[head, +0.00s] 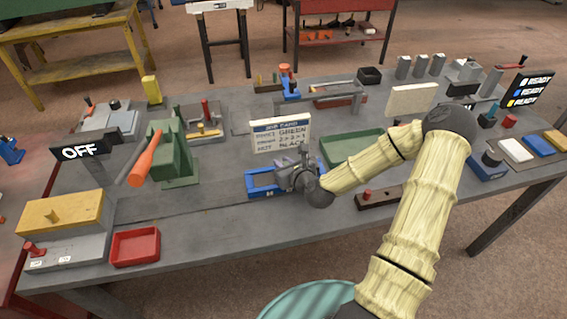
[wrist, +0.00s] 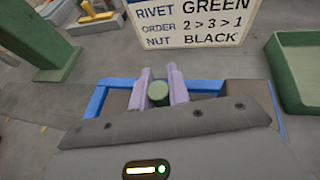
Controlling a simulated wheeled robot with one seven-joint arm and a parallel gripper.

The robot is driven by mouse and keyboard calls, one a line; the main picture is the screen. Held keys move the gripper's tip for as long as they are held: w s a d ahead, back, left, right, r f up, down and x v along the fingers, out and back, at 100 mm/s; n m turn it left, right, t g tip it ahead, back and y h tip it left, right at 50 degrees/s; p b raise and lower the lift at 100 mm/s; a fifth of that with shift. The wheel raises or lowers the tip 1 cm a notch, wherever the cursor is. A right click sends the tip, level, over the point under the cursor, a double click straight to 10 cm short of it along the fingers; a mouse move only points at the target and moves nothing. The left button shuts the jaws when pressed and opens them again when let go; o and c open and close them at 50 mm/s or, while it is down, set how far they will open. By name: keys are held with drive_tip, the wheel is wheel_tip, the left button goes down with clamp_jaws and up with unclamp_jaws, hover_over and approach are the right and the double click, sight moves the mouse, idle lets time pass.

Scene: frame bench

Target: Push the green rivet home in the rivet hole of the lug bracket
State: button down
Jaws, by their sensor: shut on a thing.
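My gripper (wrist: 160,86) has its two pale purple fingers closed on the green rivet (wrist: 158,93), whose round end shows between them in the wrist view. In the head view my gripper (head: 283,179) is over the blue frame (head: 254,189) on the bench. The blue frame also shows in the wrist view (wrist: 97,102), partly covered by the gripper body. The lug bracket and its rivet hole cannot be made out; the gripper hides much of the frame's inside. I cannot tell how deep the rivet sits.
A job card (head: 281,135) reading rivet green, order 2>3>1, nut black stands behind the frame. A green tray (head: 345,150) lies to the right. A green press with an orange handle (head: 146,157) stands left. Bare bench lies in front of the frame.

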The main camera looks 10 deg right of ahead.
drive_tip(key=shift+f, duration=0.2)
drive_tip(key=c, duration=1.3)
unclamp_jaws()
drive_tip(key=shift+o, duration=0.2)
drive_tip(key=shift+s, duration=0.1)
drive_tip(key=b+v, duration=0.1)
drive_tip(key=v, duration=0.5)
drive_tip(key=shift+d, duration=0.15)
drive_tip(key=shift+r+p, duration=0.35)
drive_tip(key=shift+p, duration=0.6)
drive_tip(key=shift+d+p, duration=0.1)
drive_tip(key=shift+p, duration=0.85)
